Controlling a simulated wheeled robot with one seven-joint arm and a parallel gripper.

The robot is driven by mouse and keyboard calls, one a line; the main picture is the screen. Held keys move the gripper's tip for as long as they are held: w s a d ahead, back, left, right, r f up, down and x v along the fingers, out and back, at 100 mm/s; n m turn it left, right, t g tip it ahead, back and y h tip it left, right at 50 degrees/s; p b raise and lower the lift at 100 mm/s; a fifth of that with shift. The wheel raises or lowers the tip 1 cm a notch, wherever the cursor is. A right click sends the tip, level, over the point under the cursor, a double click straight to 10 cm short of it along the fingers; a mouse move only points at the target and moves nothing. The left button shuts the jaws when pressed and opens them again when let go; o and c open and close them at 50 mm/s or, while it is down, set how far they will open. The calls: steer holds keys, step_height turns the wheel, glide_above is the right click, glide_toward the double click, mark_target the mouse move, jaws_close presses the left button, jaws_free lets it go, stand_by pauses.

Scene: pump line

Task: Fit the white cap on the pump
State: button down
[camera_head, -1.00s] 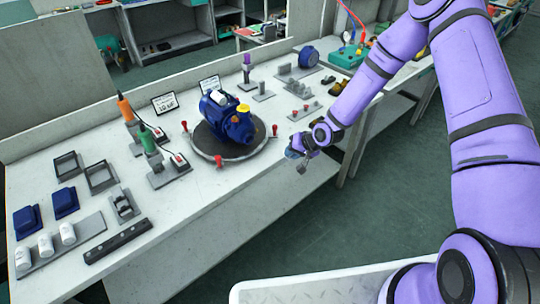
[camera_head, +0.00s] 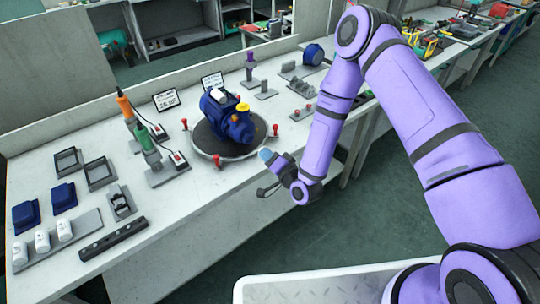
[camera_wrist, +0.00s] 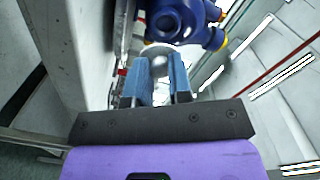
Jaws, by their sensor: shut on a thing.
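The blue pump (camera_head: 236,128) sits on a round dark turntable (camera_head: 207,146) on the bench, with yellow parts on its top and side. In the wrist view the pump (camera_wrist: 178,18) is at the top, just beyond my fingertips. My gripper (camera_head: 267,170) is in front of the turntable's right side, apart from the pump. In the wrist view its blue fingers (camera_wrist: 163,82) are shut on a small pale, rounded piece, the white cap (camera_wrist: 159,66). The fingers hide part of it.
Several red knobs (camera_head: 217,161) stand around the turntable. A grey rack (camera_head: 88,224) at the front left holds white cylinders (camera_head: 42,241), with bare room at its right. Upright tools (camera_head: 147,143) stand left of the pump. The bench front near the turntable is clear.

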mark_target(249, 140)
steer(key=shift+t, duration=0.3)
steer(key=shift+x, duration=3.15)
steer(key=shift+w+a+r, duration=0.15)
steer(key=shift+w+a, duration=0.1)
steer(key=shift+a, duration=0.15)
steer(key=c, duration=1)
jaws_free()
steer(key=shift+o, duration=0.2)
steer(key=v, duration=0.6)
